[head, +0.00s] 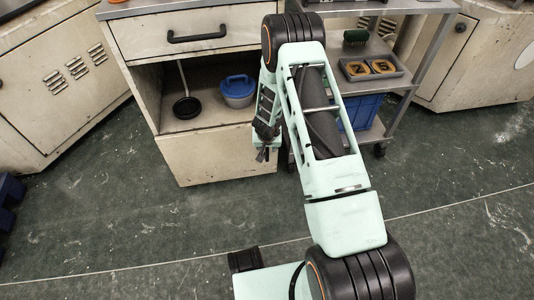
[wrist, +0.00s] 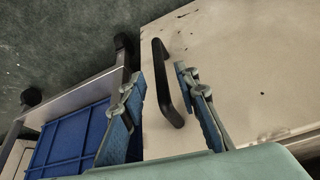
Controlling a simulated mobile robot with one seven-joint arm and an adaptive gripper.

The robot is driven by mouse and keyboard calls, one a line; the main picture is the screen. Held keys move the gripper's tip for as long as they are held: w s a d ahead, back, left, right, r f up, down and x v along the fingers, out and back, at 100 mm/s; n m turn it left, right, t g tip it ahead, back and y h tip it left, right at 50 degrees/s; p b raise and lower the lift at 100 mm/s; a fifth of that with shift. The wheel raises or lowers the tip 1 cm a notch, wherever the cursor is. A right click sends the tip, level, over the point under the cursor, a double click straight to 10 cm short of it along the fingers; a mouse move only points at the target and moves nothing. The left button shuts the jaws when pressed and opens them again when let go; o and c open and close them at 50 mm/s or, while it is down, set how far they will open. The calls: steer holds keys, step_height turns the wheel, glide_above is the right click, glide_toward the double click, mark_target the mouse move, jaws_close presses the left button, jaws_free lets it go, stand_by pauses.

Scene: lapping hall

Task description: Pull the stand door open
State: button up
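The stand is a worn cream cabinet, and its door (head: 215,160) is the low panel under the open shelf space. The door looks shut in the head view. In the wrist view the door (wrist: 235,60) fills the right side, with its black bar handle (wrist: 160,70) near the edge beside the cart. My gripper (head: 263,153) is at the door's right side, and hides the handle in the head view. In the wrist view my gripper (wrist: 156,78) is open, one finger on each side of the handle, with gaps still visible.
A metal cart with a blue crate (head: 366,111) stands close at right. Floor (head: 110,220) before the door is clear.

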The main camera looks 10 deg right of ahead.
mark_target(267, 149)
steer(key=b+x, duration=0.1)
steer(key=x, duration=0.4)
jaws_close()
stand_by(0.3)
